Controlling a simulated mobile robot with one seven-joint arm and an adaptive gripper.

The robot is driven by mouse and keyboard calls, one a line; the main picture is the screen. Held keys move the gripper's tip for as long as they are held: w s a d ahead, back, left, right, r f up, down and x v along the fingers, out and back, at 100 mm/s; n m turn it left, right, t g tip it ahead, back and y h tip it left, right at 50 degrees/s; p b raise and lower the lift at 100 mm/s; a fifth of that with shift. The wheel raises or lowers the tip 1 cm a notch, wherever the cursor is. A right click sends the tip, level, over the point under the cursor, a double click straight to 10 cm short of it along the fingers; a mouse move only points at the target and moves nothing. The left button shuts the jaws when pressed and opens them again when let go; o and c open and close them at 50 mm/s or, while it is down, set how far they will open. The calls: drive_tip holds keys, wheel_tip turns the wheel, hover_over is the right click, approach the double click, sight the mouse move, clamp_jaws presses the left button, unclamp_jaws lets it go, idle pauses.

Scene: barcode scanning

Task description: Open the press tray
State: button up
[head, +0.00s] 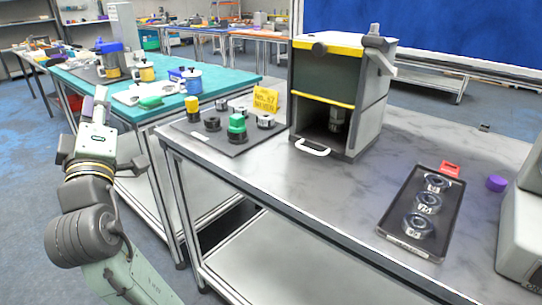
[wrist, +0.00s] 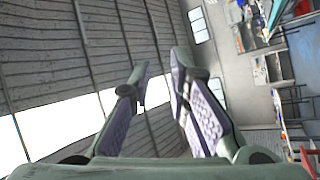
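The press (head: 343,90) is a grey and black box with yellow trim and stands on the grey table. Its lower front is an open dark bay with a grey post inside. A white loop handle (head: 313,148) sticks out low at the front left of the press, just above the tabletop. How far the tray itself extends is hidden in the dark bay. My gripper (head: 96,103) is raised at the left, well away from the press handle. In the wrist view my gripper (wrist: 158,85) has its two fingers apart with nothing between them.
A dark mat (head: 208,138) with several black, green and yellow parts lies left of the press. A black tray (head: 403,240) with rings is at the right, beside a red block (head: 449,169) and a purple cylinder (head: 496,183). The tabletop in front of the handle is clear.

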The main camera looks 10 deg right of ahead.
drive_tip(key=w+d+f+m+g+h, duration=0.1)
drive_tip(key=w+d+f+h, duration=0.15)
drive_tip(key=d, duration=0.25)
drive_tip(key=w+d+f+m+g+h, duration=0.1)
drive_tip(key=w+d+f+h, duration=0.1)
drive_tip(key=d+h, duration=0.25)
drive_tip(key=m+g+h+b, duration=0.2)
drive_tip(key=m+g+h, duration=0.1)
drive_tip(key=g+h, duration=0.65)
approach(305, 150)
drive_tip(key=r, duration=0.1)
drive_tip(key=g+y, duration=0.1)
drive_tip(key=a+r+y, duration=0.1)
drive_tip(key=shift+s+r+g, duration=0.25)
drive_tip(key=shift+s+r, duration=0.05)
drive_tip(key=shift+r, duration=0.05)
drive_tip(key=shift+d+f, duration=0.1)
drive_tip(key=shift+d, duration=0.15)
drive_tip(key=p+x, duration=0.1)
drive_tip(key=x, duration=0.9)
drive_tip(key=shift+w, duration=0.1)
drive_tip(key=shift+c, duration=0.6)
clamp_jaws()
